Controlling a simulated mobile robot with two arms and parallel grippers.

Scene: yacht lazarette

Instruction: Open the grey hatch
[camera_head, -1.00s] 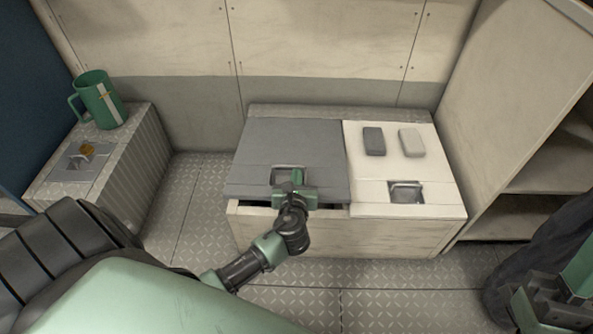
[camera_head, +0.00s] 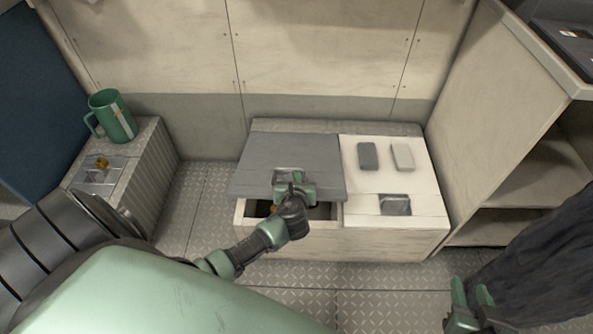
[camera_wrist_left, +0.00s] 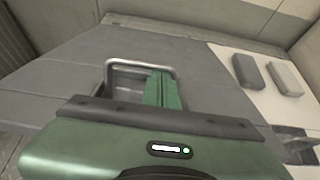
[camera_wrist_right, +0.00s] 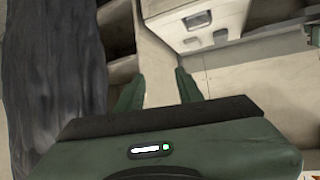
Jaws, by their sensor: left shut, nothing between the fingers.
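The grey hatch (camera_head: 295,152) is the left lid of the low bench. Its front edge is raised a little, with a dark gap between it and the box front. My left gripper (camera_head: 290,186) is shut with nothing between its fingers. Its fingers sit in the recess at the hatch's metal handle (camera_head: 287,173). In the left wrist view the handle (camera_wrist_left: 140,62) loops beside the green fingers (camera_wrist_left: 163,90); whether they touch cannot be told. My right gripper (camera_head: 472,297) is open and empty, low at the right, far from the hatch.
The white lid (camera_head: 405,182) beside the hatch is down and carries a dark block (camera_head: 368,156) and a light block (camera_head: 402,157). A green mug (camera_head: 113,117) stands on the left locker. Open shelves (camera_head: 535,170) stand at the right. Patterned metal floor lies in front.

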